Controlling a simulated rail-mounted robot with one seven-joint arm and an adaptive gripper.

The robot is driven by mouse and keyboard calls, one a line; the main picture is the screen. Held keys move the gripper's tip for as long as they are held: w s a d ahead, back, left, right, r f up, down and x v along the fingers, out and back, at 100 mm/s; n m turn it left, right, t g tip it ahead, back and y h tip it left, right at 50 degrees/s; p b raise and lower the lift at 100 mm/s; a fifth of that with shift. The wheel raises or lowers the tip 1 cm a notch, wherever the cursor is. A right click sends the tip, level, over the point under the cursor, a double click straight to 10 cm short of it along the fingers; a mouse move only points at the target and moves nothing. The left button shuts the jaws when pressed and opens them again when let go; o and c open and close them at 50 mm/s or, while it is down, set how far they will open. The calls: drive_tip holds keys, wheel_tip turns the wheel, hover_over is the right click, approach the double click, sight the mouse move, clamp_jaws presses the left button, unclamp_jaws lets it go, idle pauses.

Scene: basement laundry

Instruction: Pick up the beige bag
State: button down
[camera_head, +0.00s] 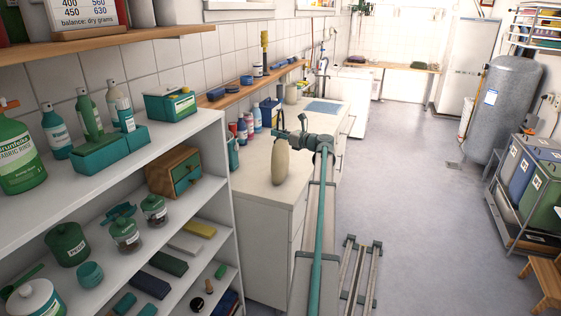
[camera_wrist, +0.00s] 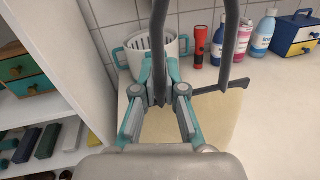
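The beige bag (camera_head: 281,161) is a pale upright shape over the counter's left part, under my gripper. I cannot tell whether it stands on the counter or hangs just clear. In the wrist view its beige body (camera_wrist: 165,128) lies below and beyond my fingers, partly hidden by them. Dark grey handle-like bars (camera_wrist: 233,50) rise past the top of that view. My gripper (camera_wrist: 161,85) has teal fingers close together, with the left bar seeming to pass between them. Whether they pinch it is unclear. In the head view my gripper (camera_head: 284,134) is right above the bag.
The white counter (camera_head: 325,121) holds bottles, a red flashlight (camera_wrist: 201,47), a white-and-teal basket (camera_wrist: 150,50) and a small blue-and-beige drawer box (camera_wrist: 296,35). A loaded white shelf (camera_head: 215,140) stands close on the left. The floor (camera_head: 410,190) is open to the right.

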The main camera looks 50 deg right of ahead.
drive_tip(key=shift+r, duration=0.15)
idle(0.5)
drive_tip(key=shift+r, duration=0.65)
drive_tip(key=s+a+r+b, duration=0.4)
drive_tip(key=s+a+r, duration=0.5)
drive_tip(key=a+r, duration=0.1)
drive_tip(key=shift+a+r, duration=0.4)
drive_tip(key=shift+r, duration=0.35)
